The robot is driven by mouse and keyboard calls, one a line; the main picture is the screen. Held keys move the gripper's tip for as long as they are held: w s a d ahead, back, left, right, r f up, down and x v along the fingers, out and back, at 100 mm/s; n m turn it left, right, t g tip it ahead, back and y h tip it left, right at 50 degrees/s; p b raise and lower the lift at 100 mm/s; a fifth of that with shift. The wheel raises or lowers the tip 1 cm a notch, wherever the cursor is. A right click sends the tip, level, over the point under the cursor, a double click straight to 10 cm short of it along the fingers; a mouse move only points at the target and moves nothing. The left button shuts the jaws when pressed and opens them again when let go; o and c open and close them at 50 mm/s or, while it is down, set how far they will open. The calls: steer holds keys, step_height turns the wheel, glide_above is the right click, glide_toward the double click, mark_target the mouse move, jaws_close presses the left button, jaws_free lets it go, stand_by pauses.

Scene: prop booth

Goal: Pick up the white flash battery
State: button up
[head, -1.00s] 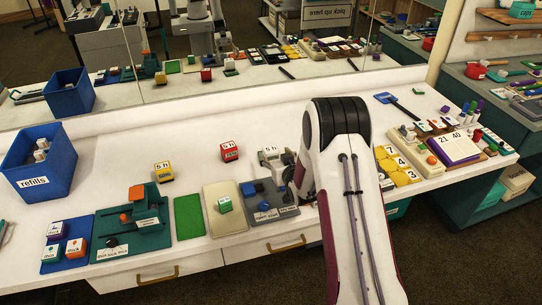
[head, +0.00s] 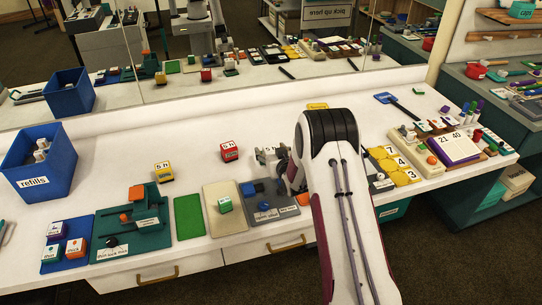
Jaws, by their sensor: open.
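I cannot make out a white flash battery; my arm hides part of the counter. Two small boxes of battery-like form, each with a white "5 h" label, stand on the white counter: a yellow one (head: 163,172) and a red one (head: 229,151). A green block with a pale label (head: 225,205) sits on the beige mat (head: 216,224). My gripper (head: 267,155) is open, low over the counter to the right of the red box and behind the grey tray (head: 264,209). My wrist partly covers it, and I see nothing held.
At left stand a blue "refills" bin (head: 40,165), a dark green tray (head: 130,240) and a green mat (head: 188,217). Yellow number tiles (head: 392,165) and a calendar block (head: 455,147) lie at right. A mirror (head: 220,50) backs the counter. The middle back is clear.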

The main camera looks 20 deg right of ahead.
mark_target(271, 148)
stand_by(0.3)
steer(key=shift+r, duration=0.1)
steer(key=c, duration=1.6)
steer(key=shift+r, duration=5)
